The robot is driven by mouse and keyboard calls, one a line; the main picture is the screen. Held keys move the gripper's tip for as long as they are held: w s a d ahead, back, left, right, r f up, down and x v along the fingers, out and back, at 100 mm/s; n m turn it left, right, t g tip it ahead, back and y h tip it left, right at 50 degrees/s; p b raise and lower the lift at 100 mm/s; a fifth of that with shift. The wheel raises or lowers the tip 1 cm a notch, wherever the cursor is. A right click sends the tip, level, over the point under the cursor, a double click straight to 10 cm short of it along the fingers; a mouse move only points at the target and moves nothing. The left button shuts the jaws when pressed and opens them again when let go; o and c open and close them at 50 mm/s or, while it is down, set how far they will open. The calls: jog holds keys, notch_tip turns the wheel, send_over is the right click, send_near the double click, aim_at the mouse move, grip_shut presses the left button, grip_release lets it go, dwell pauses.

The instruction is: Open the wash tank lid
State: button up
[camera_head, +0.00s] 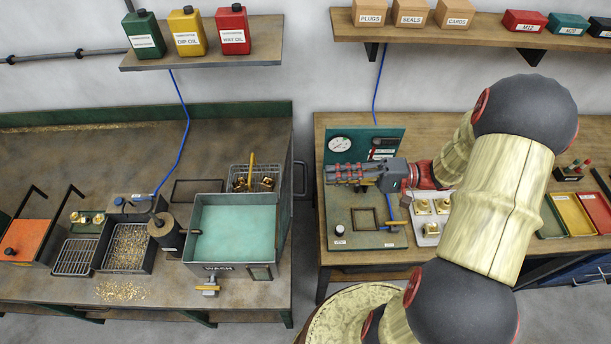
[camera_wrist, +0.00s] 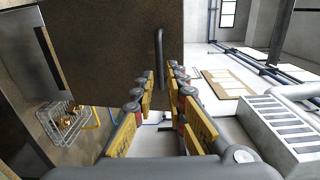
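The grey wash tank (camera_head: 193,215), labelled WASH, stands on the left bench with its top uncovered and teal liquid showing. A dark panel, seemingly its lid (camera_head: 286,192), stands about upright along the tank's right side, seen nearly edge-on. A dark bar handle (camera_head: 300,178) sticks out from its right face. The wrist view shows the broad brown lid face (camera_wrist: 105,50) and the upright handle (camera_wrist: 158,55). My gripper (camera_head: 335,174) points left toward the handle, with a gap between them. Its yellow-padded fingers (camera_wrist: 160,85) are apart and empty, the handle beyond their tips.
A wire basket (camera_head: 255,170) with brass parts sits behind the tank. A valve (camera_head: 208,285) is on the tank's front. A right bench with a gauge panel (camera_head: 390,138) and fixture lies below my arm. A floor gap separates the benches.

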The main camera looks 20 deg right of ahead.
aim_at(305, 177)
jog(key=shift+p+x, duration=0.8)
jog(key=shift+x, duration=3.15)
jog(key=shift+s, duration=0.1)
grip_shut()
jog(key=shift+a, duration=0.1)
jog(key=shift+g+h, duration=0.5)
jog(key=shift+h, duration=0.3)
jog(key=a, duration=0.2)
jog(key=w+a+r, duration=0.1)
jog(key=a, duration=0.1)
jog(key=shift+p, duration=0.4)
jog(key=shift+w+a+h, duration=0.25)
jog(key=shift+a+h, duration=0.1)
jog(key=shift+h, duration=0.05)
grip_release()
jog(key=shift+d, duration=0.1)
